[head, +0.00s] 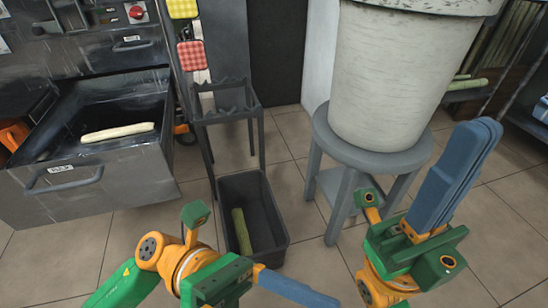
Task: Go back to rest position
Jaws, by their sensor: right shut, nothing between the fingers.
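My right gripper (482,130) is at the lower right, in front of the stool and bucket. Its blue fingers point up and lie together, with nothing between them. My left gripper (325,299) is low at the bottom middle, with its blue finger pointing right and partly cut by the picture's edge. Whether its fingers are apart does not show. Both grippers are clear of the bin and the drawer.
A black bin (277,225) on the tiled floor holds a green cane piece (242,231). An open metal drawer (60,206) at left holds a pale cane piece (117,132). A large whitish bucket (400,75) stands on a grey stool (345,150). A dark metal stand (228,117) is behind the bin.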

